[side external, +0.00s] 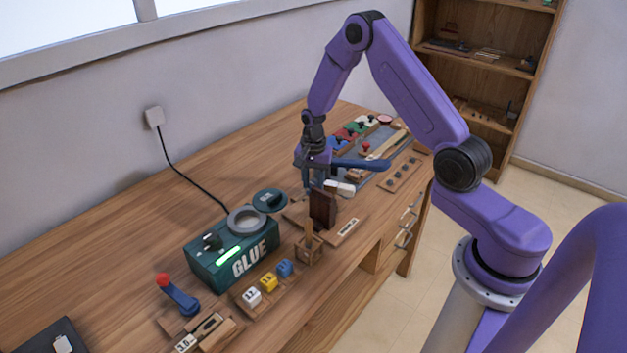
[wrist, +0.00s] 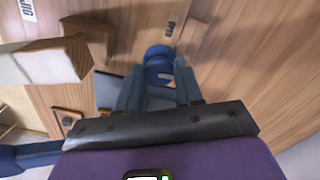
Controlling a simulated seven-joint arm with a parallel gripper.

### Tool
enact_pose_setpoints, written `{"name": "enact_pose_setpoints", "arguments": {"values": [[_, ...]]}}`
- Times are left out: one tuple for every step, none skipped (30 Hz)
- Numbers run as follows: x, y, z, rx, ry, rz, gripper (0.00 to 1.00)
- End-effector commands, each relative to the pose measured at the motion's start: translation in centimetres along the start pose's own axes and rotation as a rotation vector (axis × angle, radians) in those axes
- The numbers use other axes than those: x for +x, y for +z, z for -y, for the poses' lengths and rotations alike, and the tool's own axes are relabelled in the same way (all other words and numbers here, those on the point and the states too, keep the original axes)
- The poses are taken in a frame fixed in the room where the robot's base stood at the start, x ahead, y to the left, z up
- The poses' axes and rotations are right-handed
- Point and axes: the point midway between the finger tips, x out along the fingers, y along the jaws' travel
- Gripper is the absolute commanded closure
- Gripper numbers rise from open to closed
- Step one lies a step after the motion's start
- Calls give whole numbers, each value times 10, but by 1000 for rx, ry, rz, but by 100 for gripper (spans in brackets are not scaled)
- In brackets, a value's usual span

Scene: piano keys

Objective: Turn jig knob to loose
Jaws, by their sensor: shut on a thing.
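A round blue knob (wrist: 158,60) sits between the fingertips of my gripper (wrist: 160,78) in the wrist view. The gripper is shut on it. A wooden board with a label reading JIG (wrist: 28,10) lies to its upper left. In the side view my gripper (side external: 318,184) is low beside a dark brown upright block (side external: 322,210) of the jig, and the knob is hidden there. A pale key-like block (side external: 340,188) is next to the gripper; a pale block also shows at left in the wrist view (wrist: 40,65). The knob's setting cannot be read.
A green GLUE box (side external: 232,252) with a round pot stands to the left. Small numbered blocks (side external: 268,282) and a wooden holder (side external: 308,248) are in front. A tray with coloured pieces (side external: 350,132) lies behind. The bench's left rear is clear.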

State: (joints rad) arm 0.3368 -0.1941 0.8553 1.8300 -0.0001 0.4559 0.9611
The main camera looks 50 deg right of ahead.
Motion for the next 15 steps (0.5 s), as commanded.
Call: {"name": "enact_pose_setpoints", "arguments": {"values": [[0, 0, 0, -25, 1, 0, 95], [0, 0, 0, -44, 1, 1, 95], [0, 0, 0, -72, 1, 1, 95], [0, 0, 0, -94, 1, 1, 95], [0, 0, 0, -117, 1, 1, 95], [0, 0, 0, -151, 1, 1, 95], [0, 0, 0, -178, 1, 1, 95], [0, 0, 0, -205, 1, 1, 95], [0, 0, 0, -242, 1, 1, 95], [0, 0, 0, -271, 1, 1, 95], [0, 0, 0, -300, 1, 1, 95], [0, 1, 0, -338, 1, 1, 95], [0, 1, 0, -367, 1, 1, 95], [0, 1, 0, -395, 1, 1, 95], [0, 1, 0, -434, 1, 1, 95]]}}
